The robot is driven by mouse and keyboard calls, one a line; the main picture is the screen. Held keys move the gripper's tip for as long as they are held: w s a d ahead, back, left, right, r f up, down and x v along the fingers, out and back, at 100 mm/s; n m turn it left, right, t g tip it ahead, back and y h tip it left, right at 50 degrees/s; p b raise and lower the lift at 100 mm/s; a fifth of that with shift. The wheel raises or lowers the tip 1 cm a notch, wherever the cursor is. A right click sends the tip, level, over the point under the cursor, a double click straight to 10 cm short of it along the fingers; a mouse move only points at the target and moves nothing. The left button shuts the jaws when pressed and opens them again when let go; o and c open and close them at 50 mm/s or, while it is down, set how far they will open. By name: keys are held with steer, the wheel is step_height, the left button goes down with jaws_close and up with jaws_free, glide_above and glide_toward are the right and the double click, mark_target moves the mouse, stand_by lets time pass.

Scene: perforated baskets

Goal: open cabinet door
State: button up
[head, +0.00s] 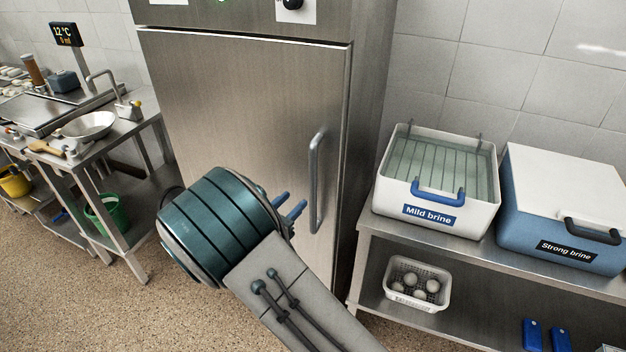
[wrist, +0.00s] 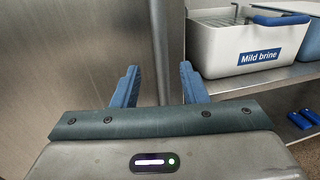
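The tall steel cabinet's door (head: 230,110) looks shut, with its right edge against the frame. A vertical grey bar handle (head: 313,185) is on the door's right side. My gripper (head: 290,203) is in front of the door, just left of the handle's lower part in the head view. In the wrist view my gripper (wrist: 160,85) has its two blue fingers spread apart with nothing between the tips. A vertical grey bar, seemingly the handle (wrist: 159,45), stands beyond them, lined up with the gap. I cannot tell the exact distance.
Right of the cabinet is a steel shelf unit (head: 460,262) with a white "Mild brine" tub (head: 465,215) and a blue "Strong brine" box (head: 545,225). A perforated basket (head: 405,292) of round white items is below. A steel bench (head: 125,135) stands left.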

mark_target(310, 184)
steer(key=p+x, duration=0.2)
steer(key=x, duration=0.8)
steer(key=shift+d, duration=0.1)
jaws_close()
